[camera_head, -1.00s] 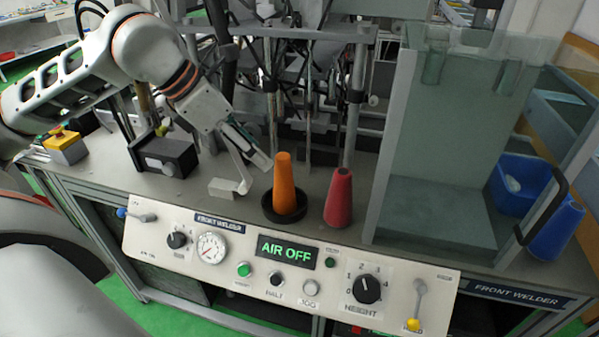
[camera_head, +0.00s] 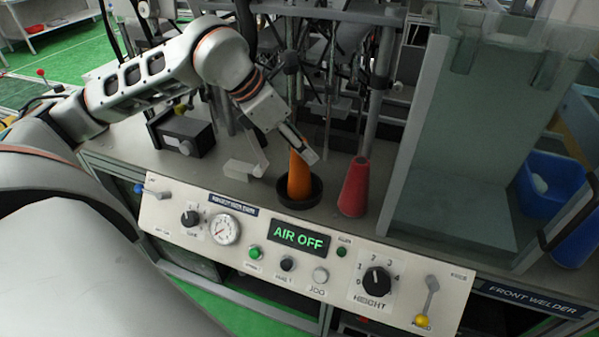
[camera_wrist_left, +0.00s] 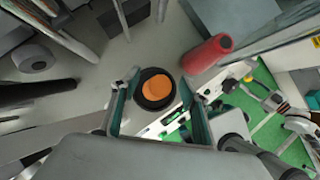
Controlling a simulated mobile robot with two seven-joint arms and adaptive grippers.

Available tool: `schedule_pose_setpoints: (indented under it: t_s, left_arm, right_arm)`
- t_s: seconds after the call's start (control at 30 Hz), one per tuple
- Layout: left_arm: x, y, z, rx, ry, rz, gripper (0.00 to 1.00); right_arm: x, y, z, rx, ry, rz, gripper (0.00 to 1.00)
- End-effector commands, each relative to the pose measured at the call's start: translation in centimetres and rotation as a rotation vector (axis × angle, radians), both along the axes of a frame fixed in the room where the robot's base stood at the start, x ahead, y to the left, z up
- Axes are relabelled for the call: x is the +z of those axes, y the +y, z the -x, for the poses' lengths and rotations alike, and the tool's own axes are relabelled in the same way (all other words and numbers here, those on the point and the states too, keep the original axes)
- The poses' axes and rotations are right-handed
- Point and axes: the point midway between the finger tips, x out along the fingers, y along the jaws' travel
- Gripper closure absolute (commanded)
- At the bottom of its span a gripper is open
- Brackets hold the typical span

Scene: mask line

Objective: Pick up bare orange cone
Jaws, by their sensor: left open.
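The orange cone (camera_head: 299,178) stands upright in a black round dish (camera_head: 304,204) on the machine's grey top. My left gripper (camera_head: 305,150) is at the cone's upper end, and a finger overlaps the tip in the head view. In the left wrist view the cone (camera_wrist_left: 163,89) is seen from above, in its dark dish. There the spread, open fingers of the left gripper (camera_wrist_left: 162,82) lie to either side of it with gaps; I cannot tell whether they touch it. My right gripper is not in view.
A red cone (camera_head: 355,187) stands close to the right of the dish. A tall clear screen (camera_head: 462,130) is farther right, with a blue bin (camera_head: 543,185) beyond. A black box (camera_head: 183,135) stands at left. The control panel (camera_head: 300,255) runs along the front.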

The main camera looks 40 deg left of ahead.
Motion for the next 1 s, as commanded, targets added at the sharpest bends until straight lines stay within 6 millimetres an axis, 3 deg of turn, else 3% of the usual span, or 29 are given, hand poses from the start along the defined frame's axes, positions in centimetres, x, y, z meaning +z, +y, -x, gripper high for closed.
schedule_pose_setpoints:
  t_s: [0.17,0.3,0.33,0.77,1.0]
  left_arm:
    - [0.0,0.0,0.0,0.000,0.000,0.000,0.55]
    - [0.0,0.0,0.0,0.000,0.000,0.000,0.92]
    - [0.0,0.0,0.0,0.000,0.000,0.000,0.96]
    - [0.5,0.0,0.0,0.001,-0.002,0.000,0.96]
    - [3.7,0.0,-0.1,0.000,-0.008,0.000,0.96]
  right_arm:
    - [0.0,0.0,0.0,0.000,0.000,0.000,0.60]
    - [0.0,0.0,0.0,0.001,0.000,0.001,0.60]
    - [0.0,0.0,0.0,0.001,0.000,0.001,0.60]
    - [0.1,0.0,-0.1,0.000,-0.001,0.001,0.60]
    - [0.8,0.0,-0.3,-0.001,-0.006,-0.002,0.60]
